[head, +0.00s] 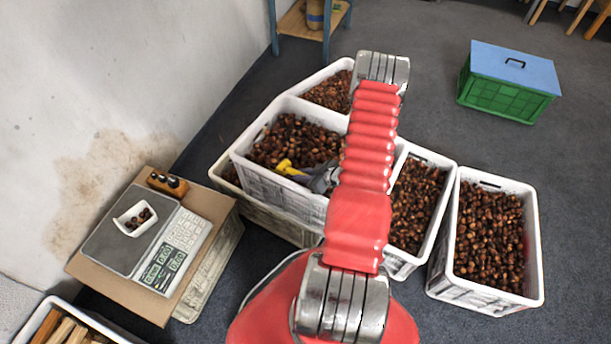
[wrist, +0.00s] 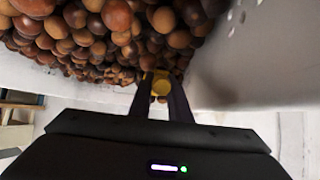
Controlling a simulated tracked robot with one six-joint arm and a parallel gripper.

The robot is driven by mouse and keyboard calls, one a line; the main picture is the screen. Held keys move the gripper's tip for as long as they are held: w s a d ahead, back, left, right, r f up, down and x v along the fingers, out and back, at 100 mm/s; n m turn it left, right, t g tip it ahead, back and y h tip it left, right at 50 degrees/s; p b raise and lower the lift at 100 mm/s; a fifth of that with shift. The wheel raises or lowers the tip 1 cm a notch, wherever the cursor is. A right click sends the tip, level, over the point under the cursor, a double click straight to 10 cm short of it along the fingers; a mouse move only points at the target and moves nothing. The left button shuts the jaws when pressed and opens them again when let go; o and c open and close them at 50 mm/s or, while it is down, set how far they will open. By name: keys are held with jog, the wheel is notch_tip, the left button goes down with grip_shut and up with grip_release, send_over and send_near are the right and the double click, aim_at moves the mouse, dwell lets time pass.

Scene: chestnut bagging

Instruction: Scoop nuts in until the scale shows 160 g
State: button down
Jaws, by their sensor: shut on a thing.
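The kitchen-type scale (head: 188,232) stands at left on a cardboard-topped crate. Its display digits are too small to read surely. A small white tray (head: 127,228) on its plate holds several nuts. My gripper (head: 308,180) is over the raised white crate of chestnuts (head: 285,197), shut on a yellow scoop (head: 287,166). In the wrist view my gripper's dark fingers (wrist: 160,95) pinch the yellow scoop (wrist: 160,80) close to the nuts (wrist: 100,40). The scoop's bowl cannot be made out.
More white crates of chestnuts stand behind and to the right, including one at far right (head: 535,262). A wooden block with dark knobs (head: 167,184) sits behind the scale. A green crate with a blue lid (head: 505,100) stands farther back. Open floor lies around it.

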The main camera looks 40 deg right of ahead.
jog(key=shift+s+d+r+t, duration=0.15)
jog(key=shift+s+r+t, duration=0.35)
jog(key=shift+t, duration=0.4)
jog(key=shift+r, duration=0.45)
jog(key=shift+t, duration=0.7)
jog(key=shift+s+r, duration=0.2)
jog(key=shift+r, duration=0.9)
jog(key=shift+s+r, duration=0.2)
jog(key=shift+r, duration=0.85)
jog(key=shift+s+r, duration=0.2)
jog(key=shift+r, duration=0.9)
jog(key=shift+f, duration=0.1)
